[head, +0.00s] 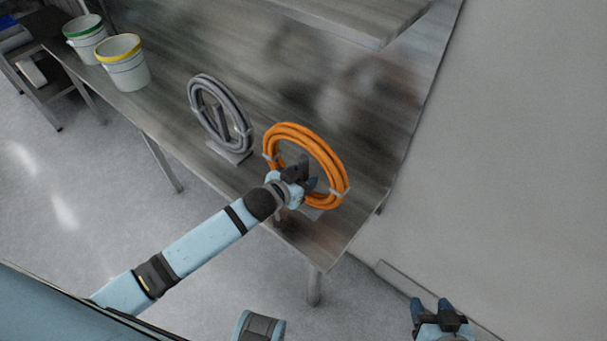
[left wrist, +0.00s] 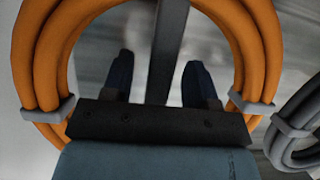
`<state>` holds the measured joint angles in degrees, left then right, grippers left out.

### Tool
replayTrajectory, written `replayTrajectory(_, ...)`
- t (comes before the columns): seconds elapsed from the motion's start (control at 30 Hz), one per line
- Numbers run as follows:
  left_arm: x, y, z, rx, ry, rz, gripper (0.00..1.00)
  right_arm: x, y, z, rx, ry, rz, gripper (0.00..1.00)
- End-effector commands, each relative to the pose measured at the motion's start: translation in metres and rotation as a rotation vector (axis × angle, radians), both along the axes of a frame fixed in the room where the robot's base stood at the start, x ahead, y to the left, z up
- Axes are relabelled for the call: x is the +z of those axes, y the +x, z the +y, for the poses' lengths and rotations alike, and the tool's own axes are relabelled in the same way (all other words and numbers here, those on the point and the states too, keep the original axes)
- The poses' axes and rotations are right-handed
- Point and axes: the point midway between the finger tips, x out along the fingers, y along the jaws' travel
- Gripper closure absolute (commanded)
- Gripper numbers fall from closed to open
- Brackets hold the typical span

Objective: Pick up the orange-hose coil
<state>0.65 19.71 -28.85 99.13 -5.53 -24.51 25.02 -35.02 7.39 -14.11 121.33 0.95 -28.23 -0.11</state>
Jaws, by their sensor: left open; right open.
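The orange-hose coil (head: 322,147) stands upright on a small grey stand near the front right corner of the steel table. My left gripper (head: 307,176) is at the lower front of the coil, open. In the left wrist view the coil (left wrist: 258,45) arches up both sides of the picture, with grey ties low on each side. There the open fingers of my left gripper (left wrist: 159,82) appear within the ring, with the stand's grey post (left wrist: 168,45) between them. The gripper body hides the coil's bottom. My right gripper (head: 440,308) is open and empty, low at the right, away from the table.
A grey hose coil (head: 203,84) on its own stand is close by, left of the orange one; it also shows in the left wrist view (left wrist: 300,118). A yellow-rimmed bucket (head: 124,68) and a green-rimmed bucket (head: 83,44) stand further left. A raised steel shelf (head: 370,25) overhangs the back.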

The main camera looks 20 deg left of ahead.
Motion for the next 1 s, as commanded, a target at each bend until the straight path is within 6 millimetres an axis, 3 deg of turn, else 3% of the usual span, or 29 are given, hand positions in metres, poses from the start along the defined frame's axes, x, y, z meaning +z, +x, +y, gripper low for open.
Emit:
replayTrajectory(0.3, -0.002, 0.0046, -0.0023, -0.001, -0.001, 0.0, 0.49, 0.0036, 0.0007, 0.0003, 0.002, 0.001, -0.007, 0.47)
replayTrajectory(0.53, -0.002, 0.0044, -0.0021, -0.001, 0.0, 0.0, 1.0, 0.0003, -0.0003, 0.0003, 0.002, -0.001, -0.001, 0.47)
replayTrajectory(1.0, 0.0047, 0.0053, -0.0022, -0.001, -0.002, -0.005, 1.0, -0.0006, -0.001, 0.0003, 0.002, -0.001, 0.003, 0.47)
